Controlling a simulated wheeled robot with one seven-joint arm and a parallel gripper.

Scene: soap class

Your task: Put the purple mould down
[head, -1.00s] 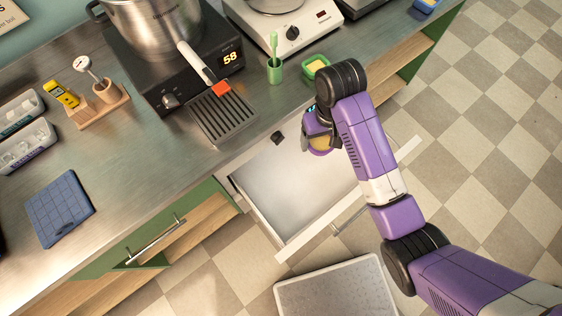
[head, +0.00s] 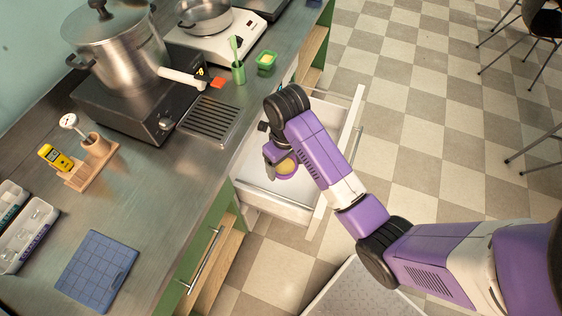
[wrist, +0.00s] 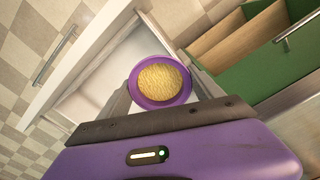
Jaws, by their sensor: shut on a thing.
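The purple mould (head: 286,176) is round and has a yellow, grainy filling. My gripper (head: 277,160) is shut on it and holds it over the open white drawer (head: 258,186). In the wrist view the mould (wrist: 160,103) sits upright just past my gripper, with the drawer's pale floor (wrist: 111,71) behind it. The drawer looks otherwise empty where it shows. My arm hides part of the drawer, and I cannot tell whether the mould touches its floor.
The steel counter (head: 160,190) runs along the left. It carries a blue gridded mat (head: 97,272), a slotted black grate (head: 209,118), a large pot (head: 118,50), a green cup (head: 238,72) and a small green dish (head: 265,61). A green-fronted cabinet (wrist: 243,64) stands beside the drawer.

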